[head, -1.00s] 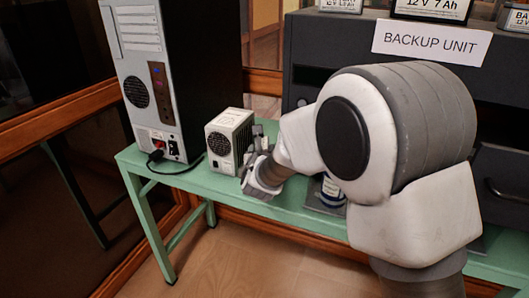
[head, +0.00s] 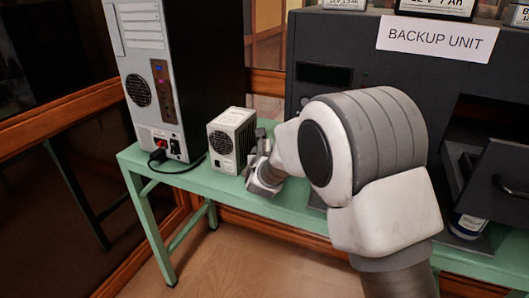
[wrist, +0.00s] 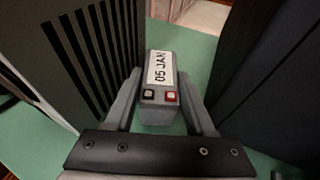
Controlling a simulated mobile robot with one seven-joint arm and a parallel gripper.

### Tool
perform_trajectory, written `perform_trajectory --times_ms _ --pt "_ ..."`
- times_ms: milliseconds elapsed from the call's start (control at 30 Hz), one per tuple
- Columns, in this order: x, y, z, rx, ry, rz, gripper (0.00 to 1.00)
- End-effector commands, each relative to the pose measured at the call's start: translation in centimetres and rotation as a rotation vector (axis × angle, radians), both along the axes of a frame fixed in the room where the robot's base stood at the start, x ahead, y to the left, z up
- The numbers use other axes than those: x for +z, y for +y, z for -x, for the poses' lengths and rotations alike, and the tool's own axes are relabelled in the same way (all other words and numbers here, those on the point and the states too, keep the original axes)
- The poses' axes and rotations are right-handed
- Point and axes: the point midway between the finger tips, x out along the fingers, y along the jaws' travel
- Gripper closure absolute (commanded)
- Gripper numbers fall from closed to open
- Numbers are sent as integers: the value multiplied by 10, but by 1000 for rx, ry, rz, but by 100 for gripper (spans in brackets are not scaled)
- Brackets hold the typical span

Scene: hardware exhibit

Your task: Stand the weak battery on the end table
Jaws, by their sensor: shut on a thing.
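A small grey battery (wrist: 157,110) with a white label reading "05 JAN" and a black and a red terminal sits between the two fingers of my gripper (wrist: 160,112) in the wrist view. My gripper is shut on it, above a green surface. In the head view my gripper (head: 262,172) is low over the green table (head: 290,213), just right of a small light-grey vented box (head: 232,140). The battery is not clear there. Whether the battery touches the table, and whether this is the end table, I cannot tell.
A computer tower (head: 155,85) with a cable stands on the table's left end. The dark backup unit (head: 345,60) rises behind, with batteries on top. At right, a dark open drawer (head: 500,180) juts out above a blue-and-white can (head: 467,225). Little room beside the vented box.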

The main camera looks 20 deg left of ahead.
Motion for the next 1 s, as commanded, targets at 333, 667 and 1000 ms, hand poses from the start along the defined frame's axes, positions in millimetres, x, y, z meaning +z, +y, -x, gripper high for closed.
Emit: perform_trajectory --times_ms 333,667,1000 --pt "-2 0 0 0 1 0 33" --pt "5 -3 11 1 1 -1 33" --pt "26 -22 71 2 0 -1 33"
